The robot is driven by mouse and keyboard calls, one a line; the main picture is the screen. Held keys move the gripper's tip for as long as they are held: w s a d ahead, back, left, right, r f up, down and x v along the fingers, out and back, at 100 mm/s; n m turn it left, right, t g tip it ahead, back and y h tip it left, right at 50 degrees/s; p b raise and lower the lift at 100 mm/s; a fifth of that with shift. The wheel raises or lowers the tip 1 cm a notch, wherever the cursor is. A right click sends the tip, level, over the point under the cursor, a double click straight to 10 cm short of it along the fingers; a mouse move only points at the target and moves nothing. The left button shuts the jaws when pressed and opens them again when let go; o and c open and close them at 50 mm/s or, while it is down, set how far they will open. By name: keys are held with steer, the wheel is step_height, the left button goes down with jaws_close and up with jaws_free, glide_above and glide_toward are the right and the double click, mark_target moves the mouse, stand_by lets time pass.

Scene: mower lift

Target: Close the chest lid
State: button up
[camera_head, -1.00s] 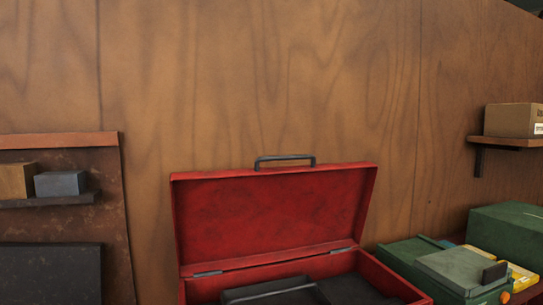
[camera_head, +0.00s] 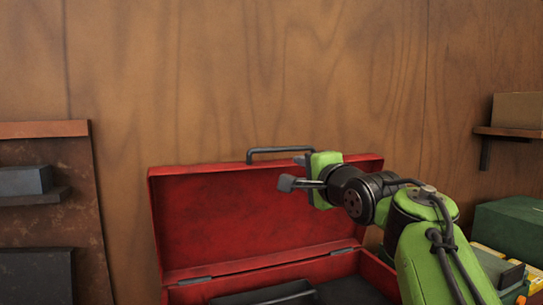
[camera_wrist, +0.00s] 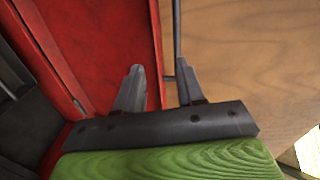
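The red chest (camera_head: 375,273) stands against the wooden wall with its lid (camera_head: 225,220) raised nearly upright. A dark handle (camera_head: 280,150) sits on the lid's top edge. My gripper (camera_head: 293,172) is at the upper right part of the lid, near the handle's right end. In the wrist view, its fingers (camera_wrist: 160,80) are spread apart. The red lid (camera_wrist: 105,45) shows on the left there, and the thin dark handle (camera_wrist: 177,40) shows beyond the finger gap. The lid's edge lies between the finger lines; I cannot tell whether either finger touches it.
Dark trays (camera_head: 270,295) lie inside the chest. A green case (camera_head: 510,230) stands to the right, behind my arm. A wall shelf (camera_head: 510,132) holds a cardboard box (camera_head: 518,110). At left, a dark shelf (camera_head: 35,197) holds a grey box (camera_head: 25,180).

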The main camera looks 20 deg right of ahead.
mark_target(285, 150)
steer(key=shift+m+t, duration=0.4)
steer(key=shift+m, duration=0.1)
steer(key=w+r+p, duration=0.1)
steer(key=w+p, duration=0.1)
steer(key=w, duration=0.3)
steer(key=w+d+r+p, duration=0.1)
steer(key=w+p, duration=0.2)
steer(key=w, duration=0.2)
steer(key=w+r+p, duration=0.1)
steer(key=w+p, duration=0.2)
steer(key=w, duration=0.1)
steer(key=shift+w+d, duration=0.4)
steer(key=shift+w+p, duration=0.3)
steer(key=shift+f, duration=0.2)
jaws_close()
